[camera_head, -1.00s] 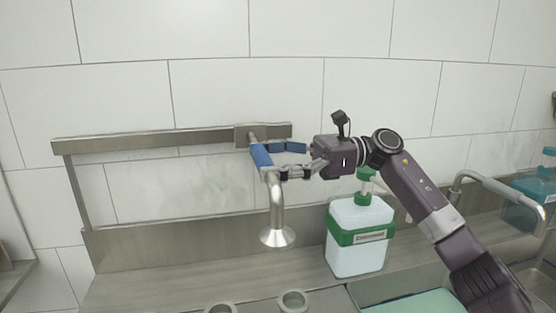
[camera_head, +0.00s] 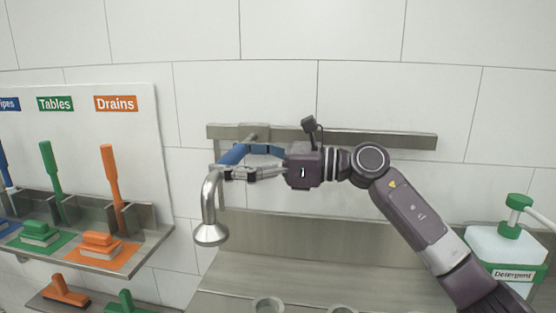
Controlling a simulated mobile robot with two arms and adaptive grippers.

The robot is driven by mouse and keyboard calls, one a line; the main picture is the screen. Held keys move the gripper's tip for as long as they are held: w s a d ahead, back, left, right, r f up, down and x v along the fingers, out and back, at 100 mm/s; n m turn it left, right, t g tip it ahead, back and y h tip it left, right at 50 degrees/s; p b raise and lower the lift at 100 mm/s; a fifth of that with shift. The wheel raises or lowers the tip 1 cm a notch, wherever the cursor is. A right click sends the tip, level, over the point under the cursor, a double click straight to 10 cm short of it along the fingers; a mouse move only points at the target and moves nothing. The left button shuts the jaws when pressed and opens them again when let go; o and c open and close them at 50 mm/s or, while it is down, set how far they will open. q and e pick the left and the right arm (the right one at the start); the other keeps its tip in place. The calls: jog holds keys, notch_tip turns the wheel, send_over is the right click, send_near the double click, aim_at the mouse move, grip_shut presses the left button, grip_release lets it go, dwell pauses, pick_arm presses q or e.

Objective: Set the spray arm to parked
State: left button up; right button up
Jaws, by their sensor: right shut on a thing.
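The spray arm (camera_head: 209,200) is a bent metal pipe with a blue grip (camera_head: 233,155) and a flared spray head (camera_head: 211,235) pointing down. It hangs from a sliding bracket (camera_head: 238,131) near the left end of a horizontal steel rail (camera_head: 370,139) on the wall. My right gripper (camera_head: 238,163) reaches in from the right and is shut on the spray arm at its blue grip. The gripper partly hides the grip. My left gripper is not in view.
A board at left holds orange (camera_head: 109,170) and green (camera_head: 52,168) brushes above a steel shelf (camera_head: 155,240). A detergent bottle (camera_head: 492,250) with a green pump stands at right. Round openings (camera_head: 268,305) are in the counter below. The rail right of the bracket is clear.

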jog(key=x, duration=0.8)
jog(key=shift+a+r, duration=0.15)
jog(key=shift+a, duration=0.25)
jog(key=shift+w, duration=0.1)
jog(key=o, duration=1.4)
jog(key=shift+o, duration=0.9)
jog(key=shift+a, duration=0.3)
jog(key=shift+d, duration=0.1)
jog(key=v, duration=1.2)
